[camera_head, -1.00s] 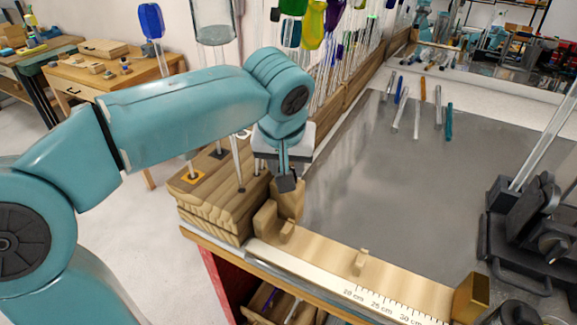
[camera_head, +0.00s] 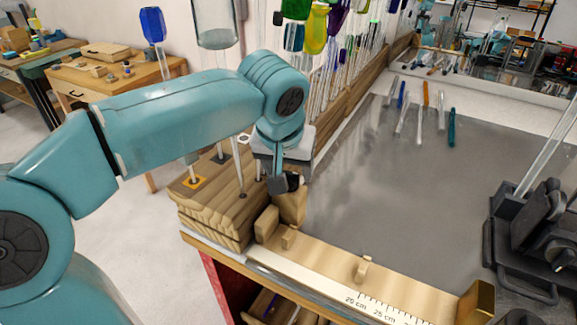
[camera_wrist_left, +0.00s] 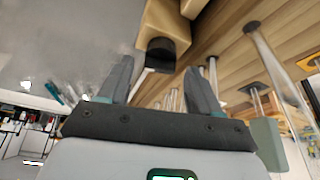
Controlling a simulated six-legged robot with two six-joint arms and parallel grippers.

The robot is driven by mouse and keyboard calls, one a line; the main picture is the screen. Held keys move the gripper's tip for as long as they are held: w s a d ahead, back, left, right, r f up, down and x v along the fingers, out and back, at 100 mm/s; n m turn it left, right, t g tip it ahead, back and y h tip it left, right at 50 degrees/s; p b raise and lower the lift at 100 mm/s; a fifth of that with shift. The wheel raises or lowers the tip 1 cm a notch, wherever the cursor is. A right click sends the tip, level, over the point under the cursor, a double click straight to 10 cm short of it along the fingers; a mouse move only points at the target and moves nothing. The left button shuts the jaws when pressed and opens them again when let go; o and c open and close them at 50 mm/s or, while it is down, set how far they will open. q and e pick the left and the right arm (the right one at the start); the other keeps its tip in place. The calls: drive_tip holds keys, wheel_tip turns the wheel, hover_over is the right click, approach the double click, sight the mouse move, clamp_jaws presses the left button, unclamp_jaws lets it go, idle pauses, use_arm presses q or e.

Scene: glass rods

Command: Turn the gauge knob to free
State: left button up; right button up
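The wooden gauge (camera_head: 345,265) lies along the bench's near edge, with a printed centimetre scale. A wooden block (camera_head: 292,207) stands at its left end. The dark gauge knob (camera_head: 293,181) is on this block, partly hidden by my gripper. In the left wrist view the black knob (camera_wrist_left: 161,54) sticks out from the pale block between and just beyond my fingertips. My left gripper (camera_head: 281,184) is at the knob, its fingers open and apart in the left wrist view (camera_wrist_left: 160,72). Whether a finger touches the knob I cannot tell. My right gripper is not in view.
A layered wooden rod holder (camera_head: 215,205) with upright glass rods stands close to the left of my gripper. A black fixture (camera_head: 530,240) with a slanted glass rod is at the right. Several rods (camera_head: 425,108) lie at the back. The grey bench top (camera_head: 385,205) is clear between.

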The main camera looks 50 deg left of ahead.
use_arm(q)
drive_tip(key=shift+s+d, duration=0.15)
drive_tip(key=shift+s+d+r, duration=0.1)
drive_tip(key=shift+r, duration=0.3)
drive_tip(key=p+v, duration=0.1)
drive_tip(key=v, duration=1)
drive_tip(key=shift+r, duration=0.1)
